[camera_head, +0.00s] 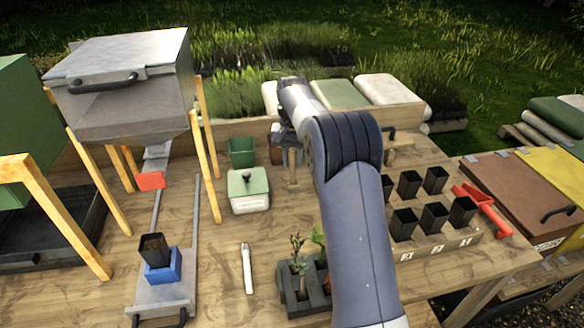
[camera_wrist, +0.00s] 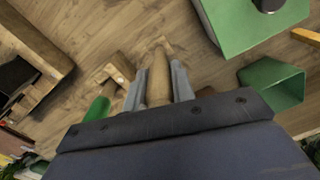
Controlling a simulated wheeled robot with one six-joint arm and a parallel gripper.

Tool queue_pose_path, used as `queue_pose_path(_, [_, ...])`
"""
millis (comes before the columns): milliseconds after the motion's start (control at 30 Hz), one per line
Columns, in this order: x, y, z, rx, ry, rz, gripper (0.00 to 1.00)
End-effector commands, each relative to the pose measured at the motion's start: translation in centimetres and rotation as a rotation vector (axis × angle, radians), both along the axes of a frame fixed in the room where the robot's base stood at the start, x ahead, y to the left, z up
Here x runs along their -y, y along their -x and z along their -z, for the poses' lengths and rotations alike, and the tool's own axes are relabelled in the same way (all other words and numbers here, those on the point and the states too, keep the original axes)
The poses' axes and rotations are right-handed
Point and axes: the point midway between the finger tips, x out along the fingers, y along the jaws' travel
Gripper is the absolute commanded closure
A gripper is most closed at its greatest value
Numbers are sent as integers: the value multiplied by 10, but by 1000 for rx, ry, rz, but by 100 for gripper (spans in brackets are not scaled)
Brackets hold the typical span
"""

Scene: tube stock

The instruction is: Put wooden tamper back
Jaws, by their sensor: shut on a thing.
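The wooden tamper (camera_wrist: 159,80) is a pale wooden rod between the two grey fingers of my gripper (camera_wrist: 158,88) in the wrist view. My gripper is shut on it. In the head view the tamper (camera_head: 292,166) hangs roughly upright below my gripper (camera_head: 284,134), over the back middle of the bench. Whether its lower end touches the bench cannot be told. Its upper part is hidden by the gripper.
A green lidded box (camera_head: 248,195) and an open green pot (camera_head: 241,152) stand left of the tamper. A wooden tool with a green handle (camera_wrist: 98,108) is close beside my gripper. Black pots (camera_head: 434,217) stand at right. Seedlings (camera_head: 298,262) stand in front.

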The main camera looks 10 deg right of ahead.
Motion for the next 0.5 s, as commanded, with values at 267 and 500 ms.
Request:
queue_pose_path(267, [0,0,31,0,0,0,100])
queue_pose_path(500, [0,0,32,0,0,0,100])
